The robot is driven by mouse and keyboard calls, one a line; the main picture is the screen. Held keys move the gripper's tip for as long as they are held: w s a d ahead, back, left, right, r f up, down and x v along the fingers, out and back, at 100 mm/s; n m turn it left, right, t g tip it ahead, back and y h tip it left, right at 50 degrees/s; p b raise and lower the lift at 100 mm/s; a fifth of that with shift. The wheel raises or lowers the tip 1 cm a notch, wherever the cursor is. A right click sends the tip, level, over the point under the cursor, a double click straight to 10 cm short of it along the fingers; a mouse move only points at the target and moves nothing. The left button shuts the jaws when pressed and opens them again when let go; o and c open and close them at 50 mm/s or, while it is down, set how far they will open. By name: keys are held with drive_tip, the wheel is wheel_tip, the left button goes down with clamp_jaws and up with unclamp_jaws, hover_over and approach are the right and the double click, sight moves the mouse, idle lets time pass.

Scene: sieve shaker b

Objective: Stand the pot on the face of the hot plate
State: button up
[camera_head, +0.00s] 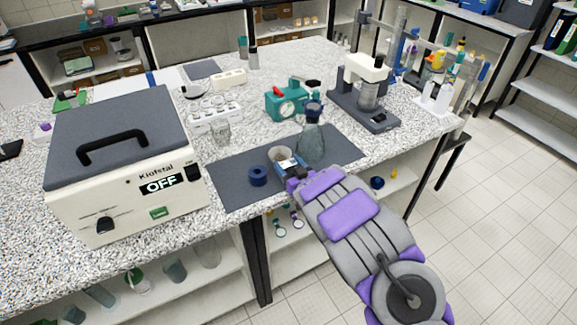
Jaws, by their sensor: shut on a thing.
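My gripper (288,167) is over the front edge of the dark mat on the bench, its jaws mostly hidden by my own arm. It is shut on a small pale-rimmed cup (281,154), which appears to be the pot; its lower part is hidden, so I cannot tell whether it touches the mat. I cannot identify the hot plate with certainty. A flat, dark square-faced item (202,69) lies at the back of the bench, well apart from my gripper.
A stoppered flask (311,143) stands close right of my gripper, and a blue ring-like piece (258,176) lies close left. A large box-shaped machine (125,165) reading OFF fills the left. A teal device (287,101) and a stand with a beaker (363,95) are behind.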

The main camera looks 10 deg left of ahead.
drive_tip(key=o, duration=0.6)
drive_tip(key=shift+a, duration=0.1)
drive_tip(key=o, duration=0.4)
drive_tip(key=shift+a, duration=0.25)
drive_tip(key=shift+o, duration=0.2)
drive_tip(key=shift+d, duration=0.1)
drive_tip(key=shift+d, duration=0.1)
